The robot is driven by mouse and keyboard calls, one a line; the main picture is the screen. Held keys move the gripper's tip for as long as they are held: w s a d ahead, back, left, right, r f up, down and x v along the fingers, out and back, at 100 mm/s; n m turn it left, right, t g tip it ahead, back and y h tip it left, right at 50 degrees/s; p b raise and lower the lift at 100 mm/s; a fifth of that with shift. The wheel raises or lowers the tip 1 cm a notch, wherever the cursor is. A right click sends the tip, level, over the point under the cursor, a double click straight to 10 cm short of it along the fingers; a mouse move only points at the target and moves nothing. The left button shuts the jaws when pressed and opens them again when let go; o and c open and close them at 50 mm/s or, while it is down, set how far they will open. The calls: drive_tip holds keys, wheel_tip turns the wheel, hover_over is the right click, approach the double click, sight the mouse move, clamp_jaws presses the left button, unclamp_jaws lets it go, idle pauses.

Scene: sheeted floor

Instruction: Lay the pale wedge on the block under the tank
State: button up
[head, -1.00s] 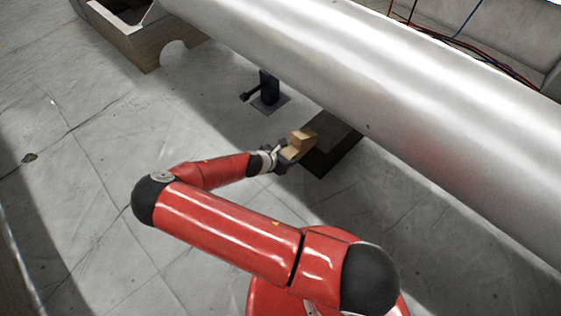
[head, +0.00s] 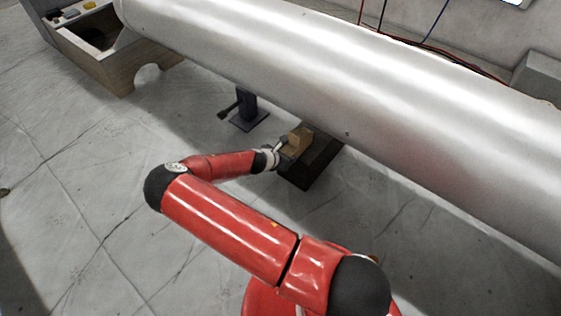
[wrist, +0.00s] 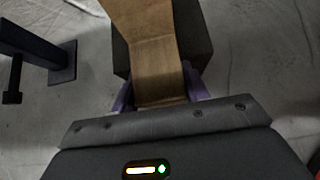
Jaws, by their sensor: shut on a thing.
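The pale wedge (head: 299,138) is a light wooden piece with a raised end, under the near side of the silver tank (head: 340,80). My gripper (head: 283,155) is shut on it. In the wrist view the wedge (wrist: 155,55) sits between the purple fingertips of my gripper (wrist: 158,92), its raised end pointing away. The dark block (head: 307,175) lies on the floor below the tank, and it also shows behind the wedge in the wrist view (wrist: 195,35). The wedge is over the block; I cannot tell whether they touch.
A dark jack-like stand (head: 246,108) with a side handle is left of the block, and it shows at left in the wrist view (wrist: 40,55). A wooden cradle (head: 120,62) is at the tank's left end.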

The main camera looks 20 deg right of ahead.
drive_tip(key=shift+w+d+b, duration=0.2)
drive_tip(key=shift+w+d, duration=0.45)
drive_tip(key=shift+d, duration=0.25)
drive_tip(key=shift+w+d+b, duration=0.15)
drive_tip(key=shift+w+d, duration=0.5)
drive_tip(key=shift+d, duration=0.25)
drive_tip(key=o, duration=1.1)
